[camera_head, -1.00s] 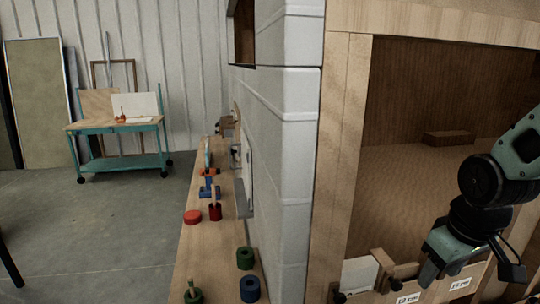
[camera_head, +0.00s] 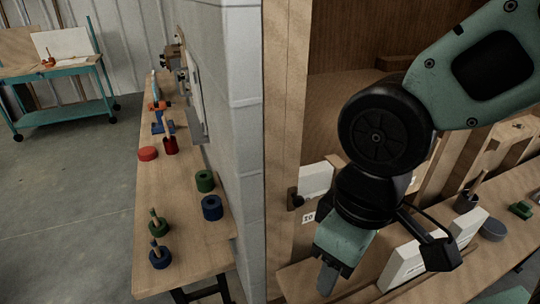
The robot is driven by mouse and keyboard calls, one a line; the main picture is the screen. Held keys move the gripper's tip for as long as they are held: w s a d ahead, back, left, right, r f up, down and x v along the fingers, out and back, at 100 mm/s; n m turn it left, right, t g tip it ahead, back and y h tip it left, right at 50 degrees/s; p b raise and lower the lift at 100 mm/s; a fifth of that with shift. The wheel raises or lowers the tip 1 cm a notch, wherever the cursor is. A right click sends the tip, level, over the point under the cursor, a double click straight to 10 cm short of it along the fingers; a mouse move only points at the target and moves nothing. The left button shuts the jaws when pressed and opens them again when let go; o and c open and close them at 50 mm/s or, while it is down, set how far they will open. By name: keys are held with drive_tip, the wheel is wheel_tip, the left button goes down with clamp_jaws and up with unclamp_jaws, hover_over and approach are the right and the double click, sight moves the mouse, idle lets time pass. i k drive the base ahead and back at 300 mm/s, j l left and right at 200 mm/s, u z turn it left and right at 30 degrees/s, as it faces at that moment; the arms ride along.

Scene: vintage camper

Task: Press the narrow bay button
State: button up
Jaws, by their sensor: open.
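My gripper (camera_head: 327,280) hangs low right of centre, pointing down in front of a wooden bay unit. One grey finger shows clearly; the other is hidden, and nothing is seen held. A small dark knob-like piece (camera_head: 293,199), possibly a button, sits on the unit's left part, up and left of my gripper and apart from it. A white label (camera_head: 308,217) beside it is partly covered by my arm. I cannot tell which bay is narrow, or surely make out its button.
White blocks (camera_head: 402,264) stand on the wooden shelf right of my gripper. A wooden post and white block wall (camera_head: 225,120) stand left of it. Beyond, a bench (camera_head: 180,215) holds coloured rings and pegs. A teal cart (camera_head: 60,70) stands far left on open floor.

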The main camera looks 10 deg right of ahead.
sight(295, 201)
drive_tip(key=j+z, duration=0.1)
drive_tip(key=z, duration=0.3)
drive_tip(key=k+j+z, duration=0.1)
drive_tip(key=z, duration=0.25)
drive_tip(key=k+j+z, duration=0.3)
drive_tip(key=k+j, duration=0.15)
drive_tip(key=k+j+z, duration=0.3)
drive_tip(key=k, duration=0.15)
drive_tip(key=k+j, duration=0.25)
drive_tip(key=k, duration=0.2)
